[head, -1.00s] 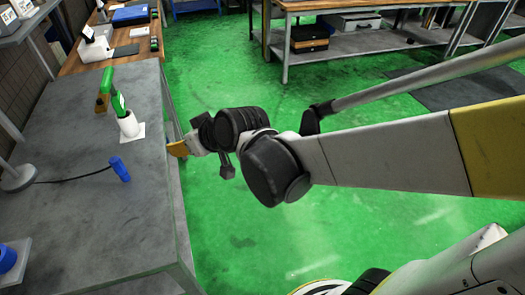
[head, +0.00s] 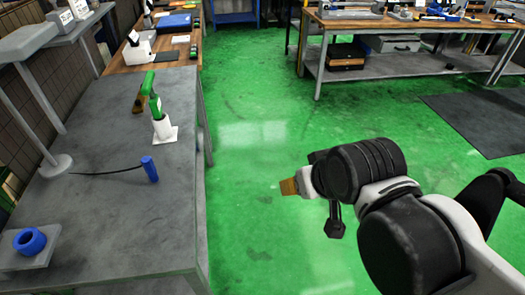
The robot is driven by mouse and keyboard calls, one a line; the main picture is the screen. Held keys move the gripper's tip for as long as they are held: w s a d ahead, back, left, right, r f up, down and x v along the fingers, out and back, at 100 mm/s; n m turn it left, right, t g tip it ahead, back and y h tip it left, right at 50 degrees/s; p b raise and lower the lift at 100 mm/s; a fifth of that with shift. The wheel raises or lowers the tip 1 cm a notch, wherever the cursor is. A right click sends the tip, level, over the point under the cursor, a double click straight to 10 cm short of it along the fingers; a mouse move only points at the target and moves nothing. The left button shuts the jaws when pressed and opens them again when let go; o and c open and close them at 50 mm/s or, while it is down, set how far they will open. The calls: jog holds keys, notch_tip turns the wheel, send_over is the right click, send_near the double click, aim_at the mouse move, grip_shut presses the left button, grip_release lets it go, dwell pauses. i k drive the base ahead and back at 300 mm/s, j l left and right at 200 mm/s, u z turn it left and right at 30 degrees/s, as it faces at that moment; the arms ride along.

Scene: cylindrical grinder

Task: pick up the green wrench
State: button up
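I cannot make out a green wrench for sure. On the grey bench (head: 105,225) at left, a green-handled tool (head: 147,84) with a brown end lies behind a white holder (head: 163,127). A slim green thing (head: 154,106) stands upright in or just behind that holder; its shape is too small to tell. My gripper (head: 289,187) is at the end of my arm, over the green floor to the right of the bench, apart from these things. Only a small orange-brown tip shows, and its fingers cannot be told apart.
A blue cylinder (head: 150,169) on a black cord and a blue ring (head: 30,240) on a grey plate are on the bench. A lamp-like stand (head: 56,165) rises at its left. A far workbench (head: 400,72) stands at back right. Floor between is clear.

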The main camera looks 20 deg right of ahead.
aim_at(155, 106)
jog(key=i+l+u, duration=0.45)
jog(key=l+u, duration=0.15)
jog(key=i+l+u, duration=0.15)
jog(key=l+u, duration=0.2)
jog(key=i+l+u, duration=0.1)
jog(key=l+u, duration=0.2)
jog(key=l, duration=0.15)
jog(key=l+u, duration=0.6)
jog(key=l, duration=0.25)
